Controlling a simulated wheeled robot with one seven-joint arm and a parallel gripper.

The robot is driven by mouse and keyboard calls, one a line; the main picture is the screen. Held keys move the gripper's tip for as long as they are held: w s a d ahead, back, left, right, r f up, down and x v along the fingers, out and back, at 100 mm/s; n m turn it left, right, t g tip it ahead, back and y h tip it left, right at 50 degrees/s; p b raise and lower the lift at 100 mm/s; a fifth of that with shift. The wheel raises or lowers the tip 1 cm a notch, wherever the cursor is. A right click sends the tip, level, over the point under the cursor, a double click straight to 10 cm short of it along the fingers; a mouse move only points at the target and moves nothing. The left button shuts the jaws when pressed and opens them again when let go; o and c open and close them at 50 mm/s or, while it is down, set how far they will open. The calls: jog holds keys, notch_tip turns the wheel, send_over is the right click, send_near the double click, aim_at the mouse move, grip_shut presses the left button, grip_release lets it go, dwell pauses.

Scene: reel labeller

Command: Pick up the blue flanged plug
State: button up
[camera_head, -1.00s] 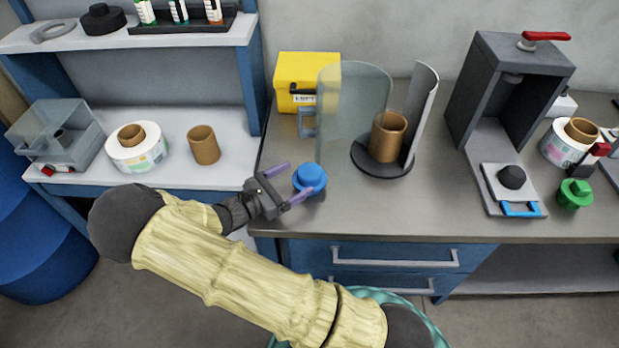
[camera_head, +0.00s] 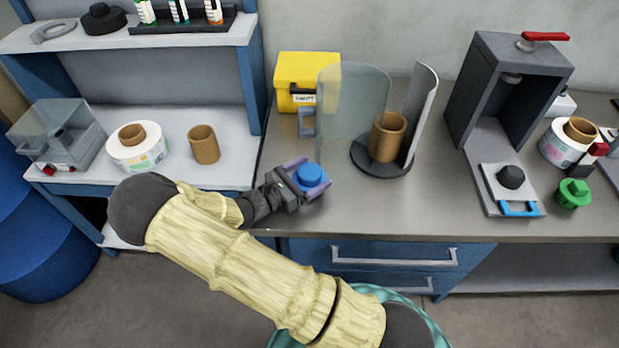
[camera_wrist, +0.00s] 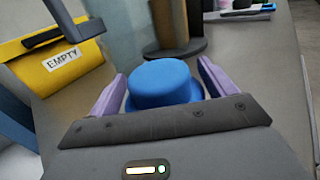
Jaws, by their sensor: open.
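The blue flanged plug (camera_head: 309,176) stands upright on the grey workbench near its left front part. It has a round blue cap above a wider flange. My gripper (camera_head: 308,178) is open, with one purple finger on each side of the plug. In the wrist view the plug (camera_wrist: 165,84) sits between the two fingers of my gripper (camera_wrist: 162,90), and the gripper's dark body hides its lower near part. I cannot tell whether either finger touches it.
A dark round stand (camera_head: 372,168) with curved guards holds a brown core (camera_head: 387,137) behind and right. A yellow box (camera_head: 294,72) marked EMPTY stands behind. A grey press (camera_head: 487,92) and a green plug (camera_head: 573,194) are farther right. The bench front right of the plug is clear.

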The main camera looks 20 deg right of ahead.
jog(key=c, duration=1.1)
jog(key=shift+r, duration=0.1)
notch_tip(320, 180, up, 28)
jog(key=p, duration=0.2)
